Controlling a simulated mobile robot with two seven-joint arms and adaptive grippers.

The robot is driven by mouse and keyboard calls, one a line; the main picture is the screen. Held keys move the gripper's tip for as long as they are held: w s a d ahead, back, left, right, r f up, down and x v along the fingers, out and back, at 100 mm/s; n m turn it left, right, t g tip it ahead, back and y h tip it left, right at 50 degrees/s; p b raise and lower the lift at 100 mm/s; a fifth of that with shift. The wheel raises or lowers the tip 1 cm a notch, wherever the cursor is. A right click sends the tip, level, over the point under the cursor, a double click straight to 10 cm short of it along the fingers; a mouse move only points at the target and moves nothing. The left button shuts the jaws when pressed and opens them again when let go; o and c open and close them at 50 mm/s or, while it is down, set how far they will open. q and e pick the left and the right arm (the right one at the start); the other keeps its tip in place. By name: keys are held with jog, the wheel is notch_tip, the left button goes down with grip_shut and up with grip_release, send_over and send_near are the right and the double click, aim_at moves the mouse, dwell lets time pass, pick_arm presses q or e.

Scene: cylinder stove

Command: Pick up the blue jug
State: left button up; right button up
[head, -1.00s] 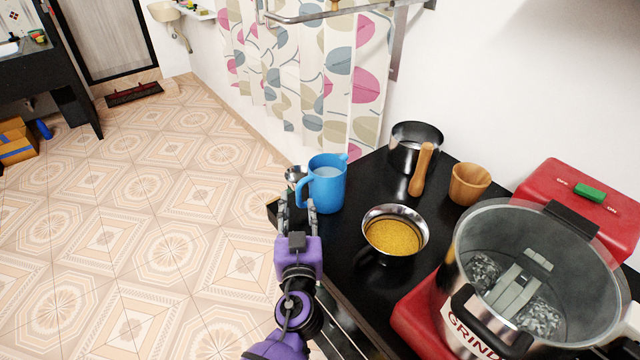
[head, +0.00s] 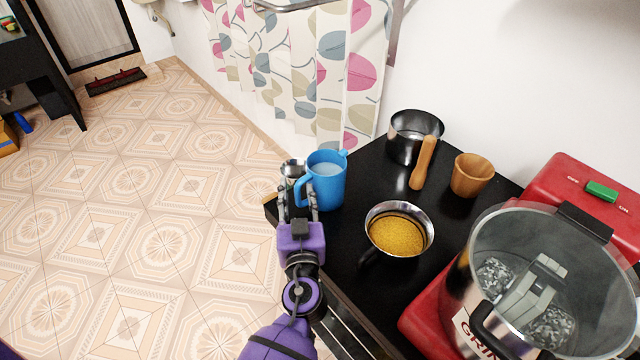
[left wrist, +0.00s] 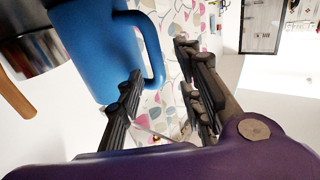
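The blue jug (head: 327,184) stands upright on the black counter (head: 341,243), near its left edge, with its handle towards the left. Its inside looks pale in the head view. My left gripper (head: 298,191) is open at the handle side of the jug. In the left wrist view, the jug (left wrist: 95,50) fills the upper left, and its handle reaches towards the gap between the spread fingers of the left gripper (left wrist: 160,68). I cannot tell whether a finger touches the jug. My right gripper is in neither view.
A pan of yellow grains (head: 399,232), a dark steel pot (head: 413,132), a wooden pestle (head: 423,163), a wooden cup (head: 471,176) and a red grinder (head: 578,180) with a steel drum occupy the counter. Open floor lies left.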

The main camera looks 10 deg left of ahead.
pick_arm(q)
grip_shut()
jog(key=shift+w+r, duration=0.1)
jog(key=shift+r, duration=0.05)
jog(key=shift+r, duration=0.1)
